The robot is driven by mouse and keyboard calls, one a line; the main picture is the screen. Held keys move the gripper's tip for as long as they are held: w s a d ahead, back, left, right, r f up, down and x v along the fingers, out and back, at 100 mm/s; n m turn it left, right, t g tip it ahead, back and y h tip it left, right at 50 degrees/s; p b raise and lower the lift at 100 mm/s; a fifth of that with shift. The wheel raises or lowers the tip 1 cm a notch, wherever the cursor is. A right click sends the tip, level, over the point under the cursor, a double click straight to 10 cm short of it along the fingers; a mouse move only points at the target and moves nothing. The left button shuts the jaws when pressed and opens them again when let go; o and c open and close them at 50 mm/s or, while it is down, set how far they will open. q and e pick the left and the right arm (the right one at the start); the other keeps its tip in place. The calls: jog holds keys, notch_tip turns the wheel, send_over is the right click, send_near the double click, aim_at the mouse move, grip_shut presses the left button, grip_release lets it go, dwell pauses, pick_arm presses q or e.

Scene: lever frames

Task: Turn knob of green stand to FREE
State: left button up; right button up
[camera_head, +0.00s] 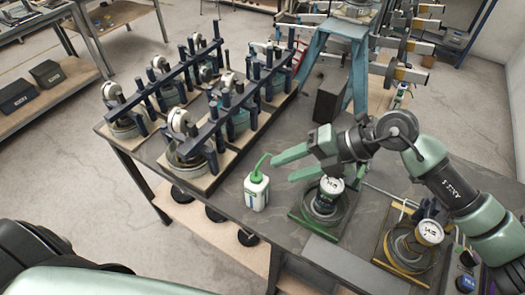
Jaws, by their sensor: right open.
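The green stand (294,213) is a flat base with green edges on the dark table. It bears a coiled ring and a round white-faced dial (331,185). Its knob and the knob's setting cannot be made out at this size. My right gripper (283,167) reaches in from the right, above and just left of the dial. Its two pale green fingers point left, apart and empty, and it seems clear of the stand. My left gripper is out of view; only part of my left arm shows at the bottom left.
A white bottle with a green spout (256,192) stands left of the green stand, close to my right fingers. A yellow-edged stand (407,262) with a similar dial is at the right. Dark racks (205,136) fill the table's left part. A blue-green step stool (350,30) stands behind.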

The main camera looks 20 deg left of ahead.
jog(key=s+a+r+m+y, duration=0.1)
jog(key=s+a+r+y, duration=0.2)
jog(key=a+r+y, duration=0.2)
jog(key=shift+s+a+r+y, duration=0.2)
jog(key=shift+r+y, duration=0.4)
jog(key=shift+r, duration=0.8)
